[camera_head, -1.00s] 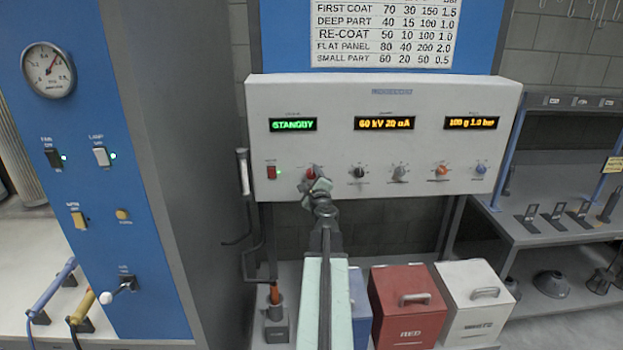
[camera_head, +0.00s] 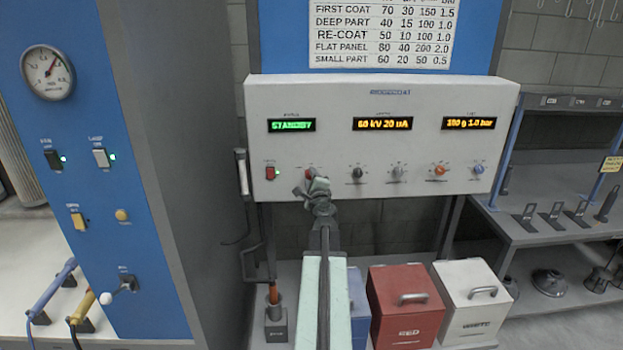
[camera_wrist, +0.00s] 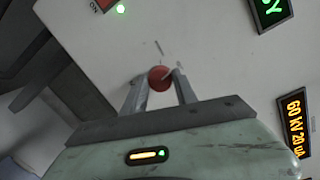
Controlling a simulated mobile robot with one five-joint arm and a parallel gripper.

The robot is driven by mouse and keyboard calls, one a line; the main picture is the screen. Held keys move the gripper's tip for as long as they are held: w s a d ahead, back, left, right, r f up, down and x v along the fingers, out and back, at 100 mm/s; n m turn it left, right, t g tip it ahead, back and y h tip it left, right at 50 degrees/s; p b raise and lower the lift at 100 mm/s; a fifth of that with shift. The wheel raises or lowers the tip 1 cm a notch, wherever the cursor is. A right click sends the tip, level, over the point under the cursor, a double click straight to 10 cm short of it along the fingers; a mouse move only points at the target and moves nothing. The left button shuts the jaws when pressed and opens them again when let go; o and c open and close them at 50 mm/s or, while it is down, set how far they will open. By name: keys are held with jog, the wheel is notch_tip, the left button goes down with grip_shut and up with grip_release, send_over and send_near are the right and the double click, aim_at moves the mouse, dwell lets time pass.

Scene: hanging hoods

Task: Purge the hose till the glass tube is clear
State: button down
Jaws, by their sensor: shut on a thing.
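My gripper (camera_head: 312,183) is at the control panel (camera_head: 330,97), on its red knob (camera_head: 310,173). In the wrist view the red knob (camera_wrist: 160,78) sits between the two fingers of my gripper (camera_wrist: 158,88), which are shut on it. The panel's left display (camera_head: 292,125) reads STANDBY in green. The middle display (camera_head: 382,124) reads 60 kV 20 uA and the right one (camera_head: 468,123) reads 100 g 1.0 bar. A hose hangs at the panel's left side. I cannot make out a glass tube for certain; a slim upright piece (camera_head: 242,172) stands at the panel's left edge.
A red switch (camera_head: 270,173) with a green light sits left of the knob. Several other knobs run to the right. A red bin (camera_head: 407,330) and a white bin (camera_head: 478,277) stand below. A blue cabinet (camera_head: 100,130) with a gauge is at the left.

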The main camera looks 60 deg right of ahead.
jog(key=n+g+p, duration=0.1)
jog(key=n, duration=0.7)
jog(key=shift+n, duration=0.3)
dwell(0.3)
jog(key=c, duration=1)
grip_release()
jog(key=shift+w, duration=0.1)
jog(key=shift+o, duration=0.2)
jog(key=shift+a, duration=0.1)
